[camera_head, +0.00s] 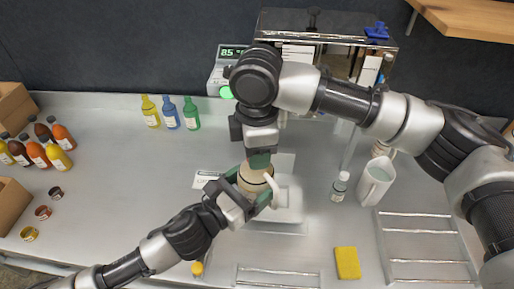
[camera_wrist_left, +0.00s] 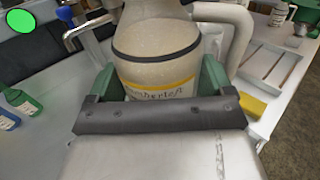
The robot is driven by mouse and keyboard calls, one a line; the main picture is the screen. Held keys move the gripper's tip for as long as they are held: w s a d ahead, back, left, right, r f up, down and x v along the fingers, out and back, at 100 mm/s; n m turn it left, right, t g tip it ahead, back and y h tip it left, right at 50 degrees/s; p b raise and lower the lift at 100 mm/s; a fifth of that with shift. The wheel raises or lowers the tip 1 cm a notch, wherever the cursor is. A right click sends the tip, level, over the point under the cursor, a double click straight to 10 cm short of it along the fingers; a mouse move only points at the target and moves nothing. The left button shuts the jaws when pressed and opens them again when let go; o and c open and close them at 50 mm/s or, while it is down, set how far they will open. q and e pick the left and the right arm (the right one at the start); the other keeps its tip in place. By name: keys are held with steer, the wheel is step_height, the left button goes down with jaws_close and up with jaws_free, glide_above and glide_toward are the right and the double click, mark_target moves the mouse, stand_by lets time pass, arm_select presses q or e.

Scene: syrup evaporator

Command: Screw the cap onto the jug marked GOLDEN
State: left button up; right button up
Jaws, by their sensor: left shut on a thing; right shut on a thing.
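A beige jug (camera_head: 254,178) with a white handle stands upright near the middle of the steel table. In the left wrist view the jug (camera_wrist_left: 158,62) shows a dark band, a yellow stripe and lettering I cannot read clearly; GOLDEN cannot be made out. My left gripper (camera_head: 247,187) is shut around the jug's body, with a green finger on each side (camera_wrist_left: 160,88). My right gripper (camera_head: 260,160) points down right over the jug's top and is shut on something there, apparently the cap. The fingers hide the cap and the jug's mouth.
Yellow, blue and green bottles (camera_head: 171,113) stand at the back left. Several small bottles and open jars (camera_head: 42,212) are at the far left. A white pitcher (camera_head: 374,181), small clear bottle (camera_head: 339,187), yellow sponge (camera_head: 347,263) and wire rack (camera_head: 425,250) are right. The evaporator (camera_head: 326,27) is behind.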

steer(key=m, duration=0.4)
steer(key=shift+a+m, duration=0.1)
steer(key=shift+m, duration=0.2)
steer(key=m, duration=0.4)
steer(key=shift+m, duration=0.4)
steer(key=m, duration=0.4)
steer(key=shift+m, duration=0.3)
steer(key=m, duration=0.3)
steer(key=o, duration=1)
steer(key=shift+r, duration=2.25)
